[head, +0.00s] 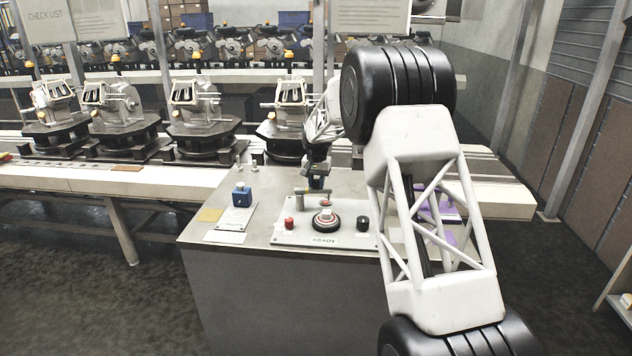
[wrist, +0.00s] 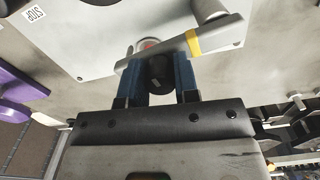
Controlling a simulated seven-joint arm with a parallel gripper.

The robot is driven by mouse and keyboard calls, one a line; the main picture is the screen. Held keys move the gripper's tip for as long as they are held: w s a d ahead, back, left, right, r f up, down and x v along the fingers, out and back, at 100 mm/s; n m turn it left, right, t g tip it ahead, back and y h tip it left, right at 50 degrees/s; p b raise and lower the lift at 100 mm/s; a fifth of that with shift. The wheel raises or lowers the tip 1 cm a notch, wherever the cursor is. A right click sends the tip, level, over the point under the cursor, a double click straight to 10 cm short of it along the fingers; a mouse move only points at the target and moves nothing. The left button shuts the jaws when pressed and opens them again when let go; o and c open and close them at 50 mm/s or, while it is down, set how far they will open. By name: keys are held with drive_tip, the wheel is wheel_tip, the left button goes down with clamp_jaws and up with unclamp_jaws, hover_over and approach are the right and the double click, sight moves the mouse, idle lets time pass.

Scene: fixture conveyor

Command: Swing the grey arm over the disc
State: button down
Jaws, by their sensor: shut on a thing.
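The grey arm (wrist: 192,42), a flat bar with a yellow band, is mounted on a round post (head: 300,202) at the panel's back left. In the head view it points right, behind the disc (head: 325,221). My gripper (head: 317,188) is over the far side of the panel. In the wrist view its blue fingers (wrist: 160,68) are shut on the black knob (wrist: 160,73) by the bar's free end.
The light panel (head: 345,240) carries a red button (head: 289,223) and a black knob (head: 362,223). A blue block (head: 242,194) stands to its left on the bench. Purple parts (head: 445,212) lie to the right, partly behind my arm. A conveyor with metal housings (head: 195,100) runs behind.

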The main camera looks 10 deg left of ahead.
drive_tip(key=s+m, duration=0.1)
drive_tip(key=m, duration=0.1)
drive_tip(key=s+m, duration=0.1)
drive_tip(key=m, duration=0.1)
drive_tip(key=shift+s+m, duration=0.3)
drive_tip(key=shift+s+a+m, duration=0.25)
drive_tip(key=shift+s+m, duration=0.15)
drive_tip(key=shift+m, duration=0.45)
drive_tip(key=shift+s+a+m, duration=0.2)
drive_tip(key=shift+s+m, duration=0.15)
drive_tip(key=shift+m, duration=0.55)
drive_tip(key=shift+s+a+m, duration=0.25)
drive_tip(key=shift+s+m, duration=0.15)
drive_tip(key=shift+m, duration=0.45)
drive_tip(key=c, duration=0.9)
unclamp_jaws()
drive_tip(key=shift+o, duration=0.2)
drive_tip(key=shift+r, duration=0.1)
wheel_tip(320, 180, up, 8)
